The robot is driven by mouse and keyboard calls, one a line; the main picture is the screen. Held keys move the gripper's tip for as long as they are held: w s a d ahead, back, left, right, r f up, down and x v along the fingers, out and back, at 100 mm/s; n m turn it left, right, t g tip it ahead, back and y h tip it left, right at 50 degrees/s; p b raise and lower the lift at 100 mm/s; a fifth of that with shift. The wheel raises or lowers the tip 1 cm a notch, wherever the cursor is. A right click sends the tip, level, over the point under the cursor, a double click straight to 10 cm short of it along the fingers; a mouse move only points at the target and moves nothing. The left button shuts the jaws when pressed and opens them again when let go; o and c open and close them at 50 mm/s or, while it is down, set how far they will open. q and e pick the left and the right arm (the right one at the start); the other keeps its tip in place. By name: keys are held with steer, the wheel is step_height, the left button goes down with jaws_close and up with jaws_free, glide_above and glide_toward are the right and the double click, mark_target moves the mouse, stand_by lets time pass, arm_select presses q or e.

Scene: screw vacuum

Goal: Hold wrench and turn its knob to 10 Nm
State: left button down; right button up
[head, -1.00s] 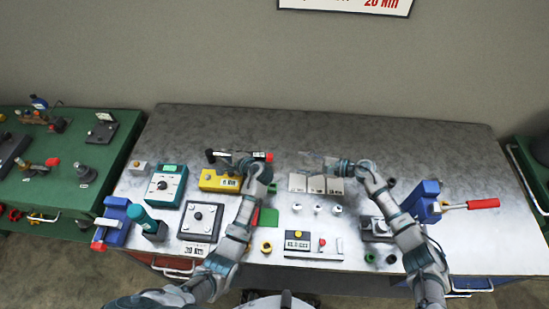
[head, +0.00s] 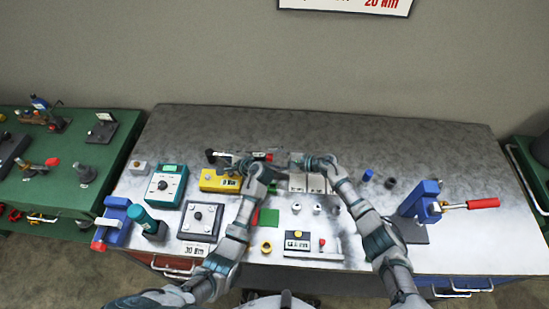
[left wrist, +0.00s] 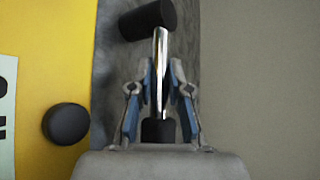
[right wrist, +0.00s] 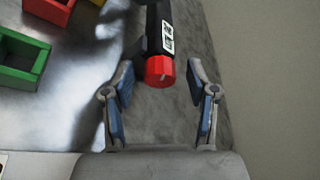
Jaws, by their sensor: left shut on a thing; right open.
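The wrench (head: 222,154) lies across the back of the workbench, with a dark head at its left end and a red knob at its right end. My left gripper (head: 245,164) is shut on its silver shaft; the left wrist view shows the shaft (left wrist: 159,50) between the fingers and the black head (left wrist: 147,20) beyond them. My right gripper (head: 298,162) is open to the right of the wrench. In the right wrist view the red knob (right wrist: 158,71) is just at the fingertips, nearer the left finger, with a white label (right wrist: 168,37) on the black handle behind it.
A yellow box (head: 212,181) with a display stands just in front of the wrench. Red and green trays (head: 268,217) are nearer the front. A teal meter (head: 165,184) is at the left and a blue vise-like tool (head: 420,200) at the right. The bench's back strip is clear.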

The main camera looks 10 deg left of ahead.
steer(key=shift+c, duration=0.2)
jaws_close()
steer(key=shift+w+r+m+g+h, duration=0.1)
steer(key=shift+w+m+g+h, duration=0.1)
steer(key=shift+m+g, duration=0.6)
steer(key=shift+w+r+m+g+h, duration=0.15)
steer(key=shift+m+g, duration=0.25)
steer(key=shift+m, duration=0.8)
steer(key=shift+f, duration=0.1)
steer(key=shift+o, duration=0.2)
jaws_free()
